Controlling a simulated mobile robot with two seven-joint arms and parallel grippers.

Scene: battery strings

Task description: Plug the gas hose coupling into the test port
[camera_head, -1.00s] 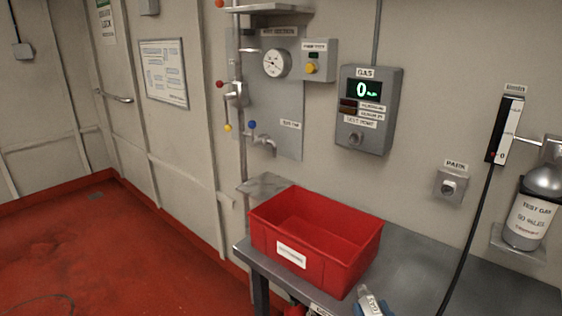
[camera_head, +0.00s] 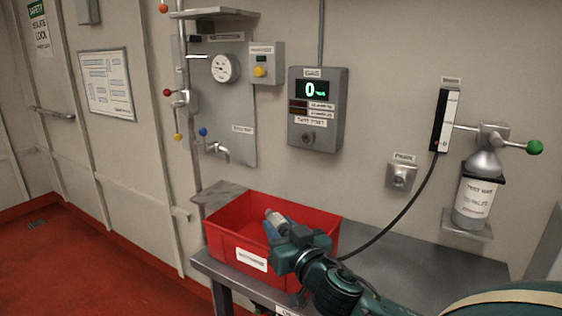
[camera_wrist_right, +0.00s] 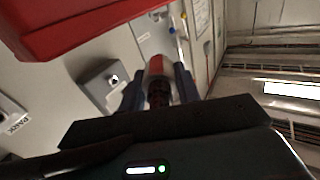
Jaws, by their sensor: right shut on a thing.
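My right gripper (camera_head: 274,226) is shut on the hose coupling (camera_head: 284,225), a pale grey cylinder, in front of the red bin in the head view. In the right wrist view, the coupling (camera_wrist_right: 157,72) shows a red and pale band between the two dark fingers (camera_wrist_right: 160,92). The black hose (camera_head: 408,210) hangs from the flow meter and passes behind my right arm. The test port (camera_head: 307,138) is a round fitting low on the grey GAS box (camera_head: 335,110), which reads 0. The coupling is below the port and apart from it. My left gripper is out of view.
The red bin (camera_head: 225,240) stands on the grey table (camera_head: 420,245). The park holder (camera_head: 402,177) on the wall looks empty. A gas bottle (camera_head: 473,200) with a green knob hangs at the right. The wall around the GAS box's front is clear.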

